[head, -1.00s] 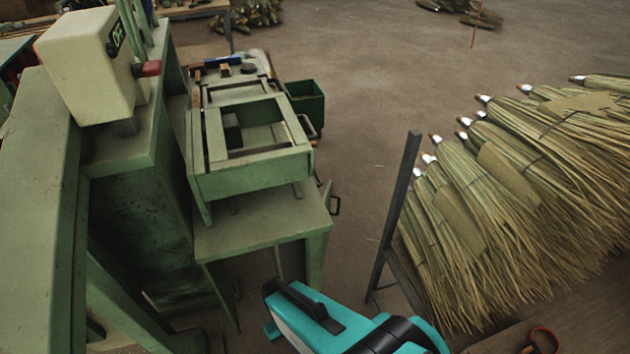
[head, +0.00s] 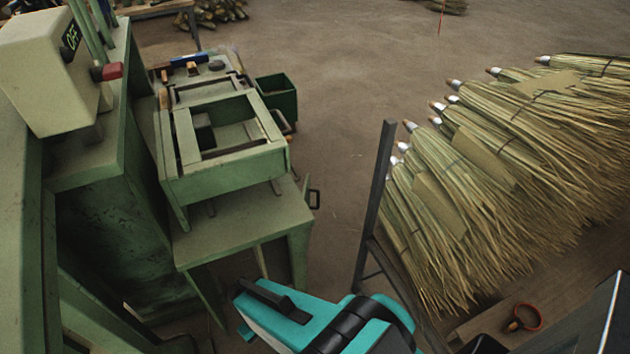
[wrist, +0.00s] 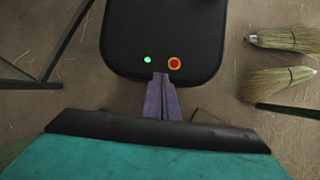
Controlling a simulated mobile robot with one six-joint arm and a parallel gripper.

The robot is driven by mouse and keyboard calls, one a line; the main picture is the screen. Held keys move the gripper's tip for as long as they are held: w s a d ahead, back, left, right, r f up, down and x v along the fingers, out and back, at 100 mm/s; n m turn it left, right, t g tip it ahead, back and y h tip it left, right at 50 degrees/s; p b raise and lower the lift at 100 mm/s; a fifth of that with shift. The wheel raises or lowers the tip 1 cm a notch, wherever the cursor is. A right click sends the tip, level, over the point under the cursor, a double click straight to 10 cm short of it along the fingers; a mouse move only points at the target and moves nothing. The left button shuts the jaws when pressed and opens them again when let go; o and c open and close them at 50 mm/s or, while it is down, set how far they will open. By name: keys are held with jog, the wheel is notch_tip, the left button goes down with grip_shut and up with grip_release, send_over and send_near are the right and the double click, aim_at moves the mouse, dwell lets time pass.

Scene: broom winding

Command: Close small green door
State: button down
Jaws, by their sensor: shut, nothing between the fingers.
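The likely small green door (head: 306,187) shows only as a thin green edge at the right side of the green bench, with a black handle (head: 315,199) sticking out. It seems to stand ajar, but I cannot tell how far. My gripper (wrist: 161,76) shows in the wrist view as two purple fingers pressed together, empty, over a dark rounded panel with a green light and a red button. The gripper is outside the head view, where only my teal arm shows at the bottom. The door is not in the wrist view.
The green machine with an "OFF" box (head: 52,75) stands at the left. A green bin (head: 277,100) is behind the bench. A dark metal post (head: 375,205) and a pile of brooms (head: 490,170) are at the right. Open floor (head: 340,90) lies between bench and brooms.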

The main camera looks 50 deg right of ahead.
jog(key=w+d+f+m+t+b, duration=0.1)
jog(key=w+d+f+b, duration=0.2)
jog(key=d+f+b, duration=0.5)
jog(key=w+d+f+m+t+b, duration=0.1)
jog(key=w+d+f+b, duration=0.25)
jog(key=d+f, duration=0.45)
jog(key=w+d+m+t+b, duration=0.25)
jog(key=d+m+b, duration=0.4)
jog(key=d, duration=1.25)
jog(key=w+d+r+t, duration=0.2)
jog(key=w+d+r, duration=0.3)
jog(key=r, duration=0.8)
jog(key=w+d+r+t+p, duration=0.1)
jog(key=w+d+r+t, duration=0.2)
jog(key=r, duration=1)
jog(key=w+d+r+t, duration=0.3)
jog(key=w+d+r, duration=0.4)
jog(key=r, duration=0.6)
jog(key=shift+w+d+r+m, duration=0.3)
jog(key=shift+w+m, duration=0.15)
jog(key=shift+w, duration=0.75)
jog(key=shift+w+f+p, duration=0.1)
jog(key=shift+f+p, duration=0.05)
jog(key=shift+p, duration=0.15)
jog(key=x, duration=0.9)
jog(key=shift+w+f+p, duration=0.25)
jog(key=shift+w+p, duration=0.05)
jog(key=shift+p, duration=0.15)
jog(key=shift+d, duration=0.1)
